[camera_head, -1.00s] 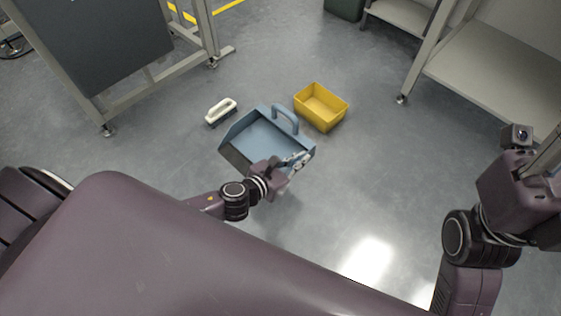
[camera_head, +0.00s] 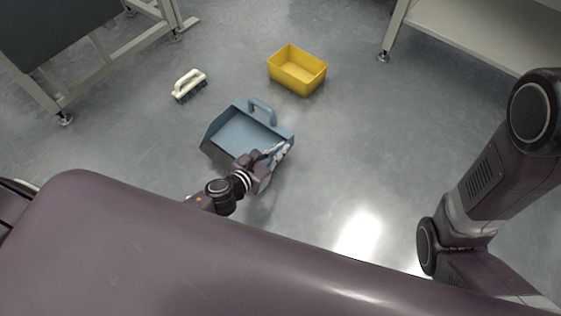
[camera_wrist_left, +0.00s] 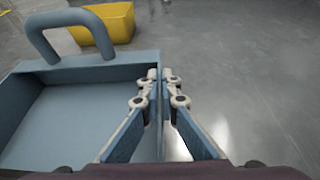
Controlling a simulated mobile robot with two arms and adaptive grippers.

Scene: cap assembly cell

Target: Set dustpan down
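The blue-grey dustpan (camera_head: 240,133) shows near the middle of the head view, open top up, its looped handle (camera_head: 262,108) at the far side. My left gripper (camera_head: 280,150) is at its right side wall. In the left wrist view the dustpan (camera_wrist_left: 70,125) fills the left side. My left gripper's fingers (camera_wrist_left: 160,78) straddle its side wall, one inside and one outside, closed on it near the far corner. I cannot tell whether the dustpan's underside touches the floor. My right gripper is out of view; only right arm links show.
A yellow bin (camera_head: 297,72) stands on the floor beyond the dustpan. A white-handled brush (camera_head: 188,86) lies to the upper left. A metal frame (camera_head: 100,60) stands at left and a shelf unit (camera_head: 470,35) at upper right. Floor right of the dustpan is clear.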

